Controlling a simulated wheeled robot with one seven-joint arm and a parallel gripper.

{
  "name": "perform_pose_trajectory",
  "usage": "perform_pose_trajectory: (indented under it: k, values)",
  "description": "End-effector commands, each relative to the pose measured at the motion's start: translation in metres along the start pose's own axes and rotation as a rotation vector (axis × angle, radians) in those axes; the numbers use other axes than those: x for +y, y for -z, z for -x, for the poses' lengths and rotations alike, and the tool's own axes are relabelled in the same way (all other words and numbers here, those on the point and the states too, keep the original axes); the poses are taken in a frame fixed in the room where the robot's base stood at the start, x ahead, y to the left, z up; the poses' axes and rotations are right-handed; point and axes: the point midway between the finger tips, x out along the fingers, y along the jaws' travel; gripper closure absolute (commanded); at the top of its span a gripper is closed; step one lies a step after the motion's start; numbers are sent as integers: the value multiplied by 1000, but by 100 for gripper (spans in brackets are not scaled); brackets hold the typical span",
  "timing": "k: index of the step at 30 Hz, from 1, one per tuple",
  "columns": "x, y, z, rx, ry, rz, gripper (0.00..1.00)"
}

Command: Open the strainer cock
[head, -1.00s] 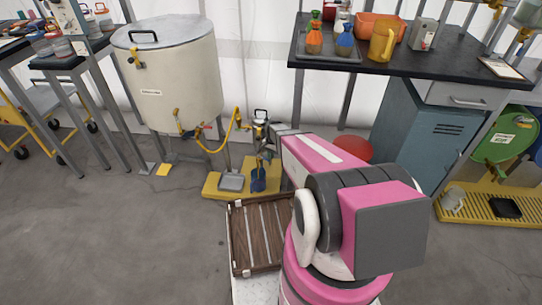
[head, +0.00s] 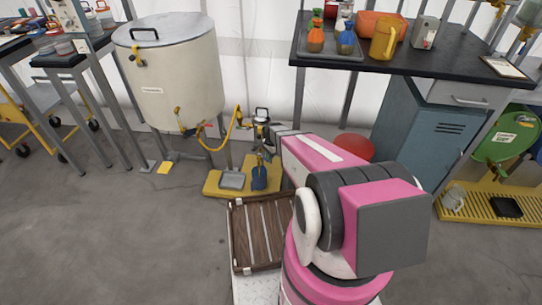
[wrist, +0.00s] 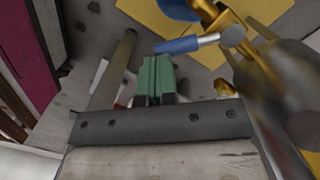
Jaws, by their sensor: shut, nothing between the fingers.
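The strainer (head: 262,117) is a small metal canister on a stand behind my arm, joined to the vat by a yellow hose. In the wrist view, a brass cock (wrist: 258,58) is at the upper right. Its lever (wrist: 190,44) has a blue sleeve and points left, its tip just beyond my fingertips. My gripper (wrist: 155,78) has green finger pads pressed together, with nothing between them. The pads are close to the lever; I cannot tell whether they touch it. In the head view my arm hides most of the gripper and the cock.
A large cream vat (head: 168,70) stands left of the strainer. A yellow base (head: 211,187) below carries a grey tray (head: 232,180) and a blue jug (head: 259,177). A wooden slatted crate (head: 256,235) lies in front. A black workbench (head: 430,65) is at right. Open floor lies left.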

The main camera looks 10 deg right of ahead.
Motion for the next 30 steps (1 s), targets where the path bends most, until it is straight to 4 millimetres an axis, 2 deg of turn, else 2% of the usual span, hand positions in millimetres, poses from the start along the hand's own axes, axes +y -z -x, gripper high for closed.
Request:
perform_pose_trajectory:
  k: [18, 30]
  values:
    - [0, -40, -6, 0, 72, -548, 100]
    - [-6, -52, -8, 0, 70, -539, 100]
